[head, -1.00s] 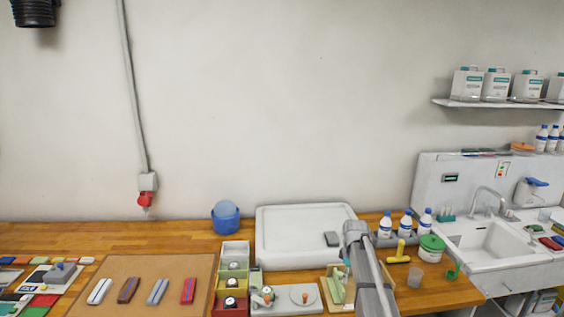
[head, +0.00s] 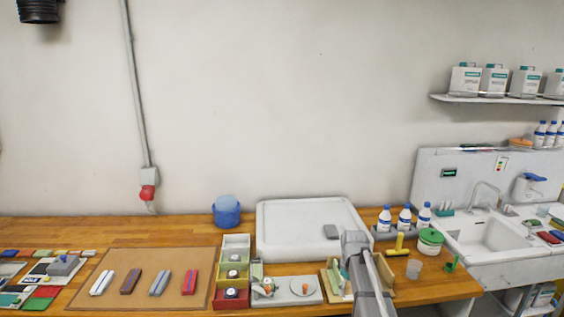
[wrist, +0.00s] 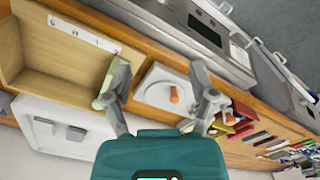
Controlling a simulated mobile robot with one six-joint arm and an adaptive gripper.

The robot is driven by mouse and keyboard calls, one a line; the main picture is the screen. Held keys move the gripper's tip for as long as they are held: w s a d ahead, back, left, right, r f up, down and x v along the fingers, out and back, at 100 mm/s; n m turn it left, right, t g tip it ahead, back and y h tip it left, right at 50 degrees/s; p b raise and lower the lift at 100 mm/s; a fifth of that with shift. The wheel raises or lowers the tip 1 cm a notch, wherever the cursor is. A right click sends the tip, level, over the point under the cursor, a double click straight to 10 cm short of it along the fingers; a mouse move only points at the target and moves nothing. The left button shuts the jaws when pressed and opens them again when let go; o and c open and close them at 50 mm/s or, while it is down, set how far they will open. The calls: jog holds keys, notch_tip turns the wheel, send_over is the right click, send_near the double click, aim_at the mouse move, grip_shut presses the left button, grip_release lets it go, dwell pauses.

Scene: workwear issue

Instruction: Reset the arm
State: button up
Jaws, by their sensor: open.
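My gripper (wrist: 158,68) is open in the wrist view, with its two fingers apart and nothing seen between them. A white plate with an orange knob (wrist: 174,94) lies beyond the fingers, apart from them as far as I can tell. A wooden tray (wrist: 60,50) is at the upper left of that view. In the head view my arm reaches over the front of the wooden bench, right of centre. My gripper cannot be made out there.
A large white tray (head: 300,258) stands behind the arm. Stacked coloured bins (head: 236,269) are left of it, and a cork mat (head: 130,258) holds several striped blocks. Bottles (head: 405,218), a yellow tool (head: 400,244) and a green-lidded tub (head: 430,240) stand close to the arm's right.

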jog(key=s+a+f+m+b, duration=0.2)
jog(key=s+f+m+b, duration=0.1)
jog(key=s, duration=0.7)
jog(key=s+a+f+m+b, duration=0.3)
jog(key=s+f+m+b, duration=0.1)
jog(key=s, duration=0.6)
jog(key=shift+f+m, duration=0.3)
jog(key=shift+f, duration=0.1)
